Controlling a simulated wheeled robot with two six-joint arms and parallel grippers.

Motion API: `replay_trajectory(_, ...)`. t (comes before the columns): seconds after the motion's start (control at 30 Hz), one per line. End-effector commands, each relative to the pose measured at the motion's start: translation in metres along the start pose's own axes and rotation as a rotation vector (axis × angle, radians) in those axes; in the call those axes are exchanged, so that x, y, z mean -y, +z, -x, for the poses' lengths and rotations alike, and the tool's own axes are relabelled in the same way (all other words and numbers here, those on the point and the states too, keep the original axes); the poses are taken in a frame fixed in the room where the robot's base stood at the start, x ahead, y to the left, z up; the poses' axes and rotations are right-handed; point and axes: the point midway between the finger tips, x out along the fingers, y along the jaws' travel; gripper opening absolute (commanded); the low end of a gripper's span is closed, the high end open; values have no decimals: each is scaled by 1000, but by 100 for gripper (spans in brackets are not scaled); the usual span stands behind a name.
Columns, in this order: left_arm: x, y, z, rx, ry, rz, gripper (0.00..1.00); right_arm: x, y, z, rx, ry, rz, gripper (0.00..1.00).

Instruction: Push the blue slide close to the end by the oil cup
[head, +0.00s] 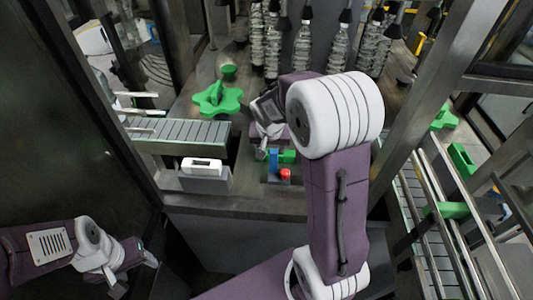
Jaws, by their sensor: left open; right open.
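A small blue slide (273,160) sits on a low fixture on the machine's front ledge. A green block (289,156) is at its right, and a red round knob (286,174) is in front of it to the right. I cannot tell for certain which part is the oil cup. My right gripper (263,153) points down just behind and left of the blue slide, open; whether it touches the slide cannot be told. My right arm hides what lies to the right of the fixture. My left gripper (137,285) is open and empty, low at the left, away from the ledge.
A green star-shaped handwheel (217,100) stands behind left. A grey slatted conveyor (180,133) and a white boxed device (202,166) lie left of the fixture. Metal posts (428,95) and rails (455,215) bound the right.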

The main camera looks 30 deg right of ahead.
Motion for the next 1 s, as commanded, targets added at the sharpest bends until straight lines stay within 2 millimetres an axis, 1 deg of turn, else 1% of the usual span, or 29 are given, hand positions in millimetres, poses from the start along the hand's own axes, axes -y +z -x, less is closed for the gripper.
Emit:
replay_trajectory(0.3,0,-1,6,0,0,-1,62,-1,3,-63,7,1,1,49)
replay_trajectory(0.4,0,-1,5,0,0,0,62,0,2,-78,5,1,3,49)
replay_trajectory(0.53,0,-1,5,0,0,0,62,0,2,-86,3,-1,3,49)
replay_trajectory(0.77,0,-1,5,0,0,0,62,0,2,-86,3,-1,2,49)
replay_trajectory(0.8,0,-1,5,0,0,-1,62,0,2,-86,3,-1,2,38)
replay_trajectory(0.87,0,-1,5,-1,0,-1,62,0,2,-86,3,-1,2,21)
replay_trajectory(0.9,0,-1,5,-1,0,-1,62,0,2,-86,3,-1,2,10)
replay_trajectory(0.93,0,-1,5,-1,0,-1,62,0,2,-86,3,-1,2,2)
replay_trajectory(1.0,0,-1,5,-1,0,0,62,0,2,-86,3,-1,2,0)
